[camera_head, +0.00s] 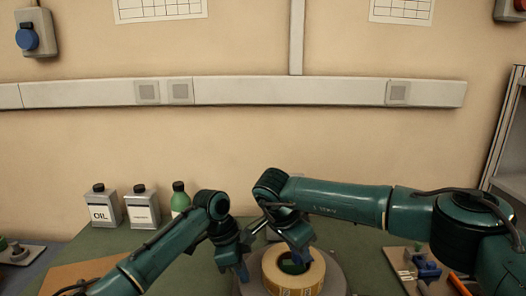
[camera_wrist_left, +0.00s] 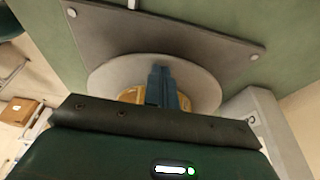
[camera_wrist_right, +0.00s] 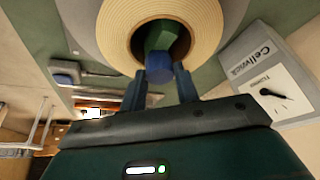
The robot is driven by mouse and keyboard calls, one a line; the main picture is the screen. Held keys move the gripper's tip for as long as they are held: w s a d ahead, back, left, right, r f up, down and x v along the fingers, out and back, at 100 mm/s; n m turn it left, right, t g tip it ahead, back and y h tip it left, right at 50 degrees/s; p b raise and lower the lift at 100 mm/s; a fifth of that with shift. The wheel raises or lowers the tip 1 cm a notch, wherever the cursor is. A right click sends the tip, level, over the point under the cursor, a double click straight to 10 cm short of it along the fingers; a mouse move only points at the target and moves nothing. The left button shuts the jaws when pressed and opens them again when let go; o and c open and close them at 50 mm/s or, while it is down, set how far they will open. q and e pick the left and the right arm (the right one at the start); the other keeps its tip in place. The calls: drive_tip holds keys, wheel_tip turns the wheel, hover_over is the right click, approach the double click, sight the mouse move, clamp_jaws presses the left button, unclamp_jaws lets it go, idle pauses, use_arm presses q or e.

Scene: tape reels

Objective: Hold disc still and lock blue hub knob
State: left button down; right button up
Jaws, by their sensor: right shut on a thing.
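The roll also shows in the right wrist view (camera_wrist_right: 206,25). In that view a green hub core (camera_wrist_right: 160,36) with a blue knob (camera_wrist_right: 159,68) stands in the roll's centre. My right gripper (camera_wrist_right: 160,80) has its fingers on both sides of the blue knob and is shut on it. My left gripper (camera_head: 243,274) is at the disc's left side. In the left wrist view its fingers (camera_wrist_left: 162,72) are together, over the disc (camera_wrist_left: 100,75); whether they touch it is unclear.
Two oil cans (camera_head: 103,206) and a green bottle (camera_head: 180,197) stand at the back left. A board with blue and orange parts (camera_head: 425,268) lies to the right. A wall rail (camera_head: 270,91) runs behind the bench.

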use_arm(q)
drive_tip(key=shift+s+a+f, duration=0.1)
drive_tip(key=shift+s+f, duration=0.05)
drive_tip(key=shift+f, duration=0.3)
use_arm(e)
drive_tip(key=o, duration=0.5)
drive_tip(key=shift+d+f+m+g, duration=0.15)
drive_tip(key=shift+m+g, duration=0.15)
drive_tip(key=shift+m, duration=0.6)
drive_tip(key=shift+c, duration=0.2)
drive_tip(key=shift+o, duration=0.9)
drive_tip(key=shift+s, duration=0.15)
drive_tip(key=shift+r, duration=0.4)
wheel_tip(320, 180, up, 4)
drive_tip(key=shift+r, duration=0.2)
use_arm(q)
drive_tip(key=shift+r, duration=0.1)
